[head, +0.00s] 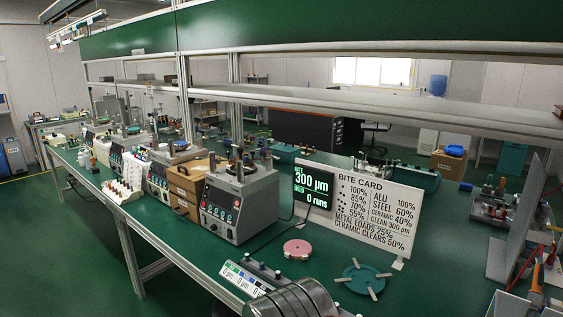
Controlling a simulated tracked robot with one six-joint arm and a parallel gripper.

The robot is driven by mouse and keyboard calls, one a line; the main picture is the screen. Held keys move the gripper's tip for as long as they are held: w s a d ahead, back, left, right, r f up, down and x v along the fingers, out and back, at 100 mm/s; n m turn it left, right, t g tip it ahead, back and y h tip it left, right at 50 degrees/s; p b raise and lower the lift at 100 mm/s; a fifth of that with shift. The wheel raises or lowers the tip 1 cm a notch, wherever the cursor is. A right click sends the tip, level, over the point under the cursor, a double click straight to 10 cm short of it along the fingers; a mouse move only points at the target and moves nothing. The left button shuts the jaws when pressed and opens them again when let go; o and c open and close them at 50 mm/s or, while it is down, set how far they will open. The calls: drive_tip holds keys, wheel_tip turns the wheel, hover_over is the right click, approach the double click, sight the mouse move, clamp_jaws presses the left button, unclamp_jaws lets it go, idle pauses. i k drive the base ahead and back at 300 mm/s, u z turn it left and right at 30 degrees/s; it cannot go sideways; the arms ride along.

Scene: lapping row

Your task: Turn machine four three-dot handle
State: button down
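A row of grey lapping machines stands along the left edge of the green bench. The nearest machine (238,203) has a dark control panel with red buttons and several upright dark handles or posts on top. A smaller-looking machine (158,180) stands behind it, and another (117,157) stands farther back. I cannot read machine numbers or dot marks on any handle, so I cannot tell which is machine four or which handle has three dots.
A black display (313,187) reading 300 µm stands beside a white bite card (373,205). A pink disc (297,249) and a green disc with pale bars (364,280) lie in front. Brown boxes (187,184) sit between machines. A shelf (370,105) spans above the green bench (440,250).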

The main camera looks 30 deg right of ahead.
sight(269, 152)
drive_tip(key=z, duration=0.1)
drive_tip(key=i, duration=1)
drive_tip(key=u, duration=0.1)
